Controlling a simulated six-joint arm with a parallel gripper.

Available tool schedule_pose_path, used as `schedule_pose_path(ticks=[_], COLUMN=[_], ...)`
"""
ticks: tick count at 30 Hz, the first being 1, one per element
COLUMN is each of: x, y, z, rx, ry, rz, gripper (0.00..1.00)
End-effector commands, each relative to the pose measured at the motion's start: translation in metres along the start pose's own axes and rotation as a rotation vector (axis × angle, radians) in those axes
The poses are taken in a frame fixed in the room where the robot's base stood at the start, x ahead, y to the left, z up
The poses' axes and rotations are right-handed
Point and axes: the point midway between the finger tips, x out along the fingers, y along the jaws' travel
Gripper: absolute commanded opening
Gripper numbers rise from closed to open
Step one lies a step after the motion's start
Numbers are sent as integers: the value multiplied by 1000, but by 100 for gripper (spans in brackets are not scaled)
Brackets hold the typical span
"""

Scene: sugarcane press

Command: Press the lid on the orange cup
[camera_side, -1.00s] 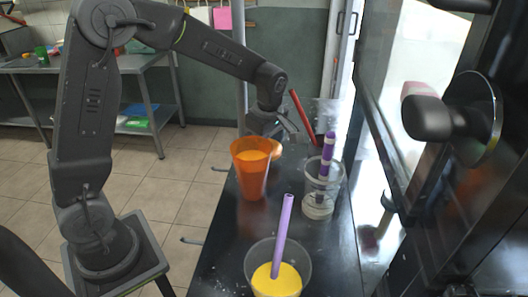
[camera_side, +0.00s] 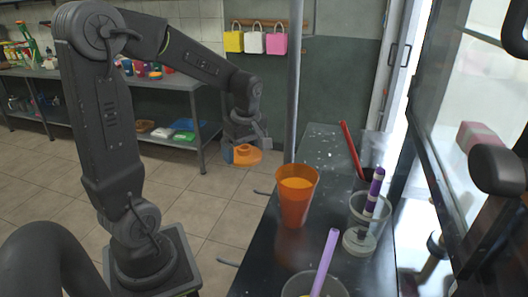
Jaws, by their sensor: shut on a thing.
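The orange cup (camera_side: 297,203) stands upright near the left edge of the dark counter. Its top is open and orange shows inside. My gripper (camera_side: 243,150) is shut on an orange lid (camera_side: 247,155), a small round piece with a raised middle. The gripper and lid are in the air to the left of the cup and a little higher in the picture, apart from it. The fingertips are partly hidden by the lid.
A clear cup with a purple striped straw (camera_side: 372,192) stands right of the orange cup. A cup with a lilac straw (camera_side: 325,262) is at the front. A red stick (camera_side: 352,148) leans behind. Bare counter (camera_side: 318,150) lies behind the orange cup.

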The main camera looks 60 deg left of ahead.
Motion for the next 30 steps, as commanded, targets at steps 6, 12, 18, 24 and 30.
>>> schedule_pose_path(ticks=[6, 12, 18, 24, 30], x=[-16, -65, -115, -145, -148], y=[4, 18, 12, -1, -5], z=[10, 72, 134, 168, 176], rx=[40, 153, 254, 310, 323], ry=[2, 2, 1, 1, 1], rz=[9, 25, 35, 39, 36], gripper=[72, 72, 72, 72, 72])
